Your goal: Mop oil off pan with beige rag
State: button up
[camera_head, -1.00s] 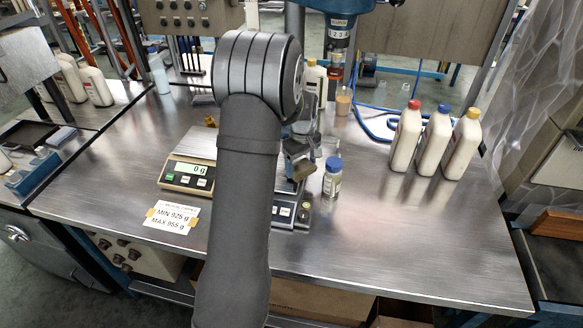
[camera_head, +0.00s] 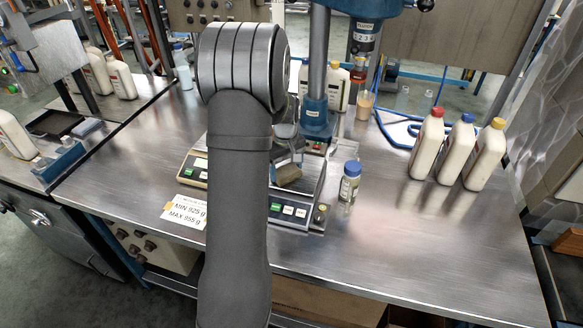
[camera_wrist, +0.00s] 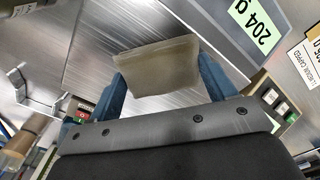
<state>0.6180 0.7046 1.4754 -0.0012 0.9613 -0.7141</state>
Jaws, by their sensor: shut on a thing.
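My gripper (camera_wrist: 162,78) has two blue fingers shut on the beige rag (camera_wrist: 152,64), which is folded into a small pad between the fingertips. In the head view the rag (camera_head: 288,174) shows below my gripper, over the steel scale pan (camera_head: 312,172). My arm covers the left part of the pan. In the wrist view bare steel lies around the rag, and a green display reads 204 g (camera_wrist: 258,24). I cannot tell whether the rag touches the pan. No oil patch can be made out.
A small blue-capped jar (camera_head: 349,182) stands right of the scale. A blue-grey column (camera_head: 317,75) rises behind it. Several capped bottles stand farther right, including a red-capped one (camera_head: 427,145). A weight-limit card (camera_head: 186,211) lies at the front left. The front right bench is clear.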

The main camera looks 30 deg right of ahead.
aim_at(303, 175)
jog(key=d, duration=0.9)
jog(key=shift+d, duration=0.3)
jog(key=shift+s+a, duration=0.35)
jog(key=shift+a, duration=0.45)
jog(key=shift+s+a, duration=0.35)
jog(key=shift+a, duration=0.5)
jog(key=shift+s+a, duration=0.35)
jog(key=shift+a, duration=0.45)
notch_tip(303, 175, up, 7)
jog(key=shift+w+a, duration=0.1)
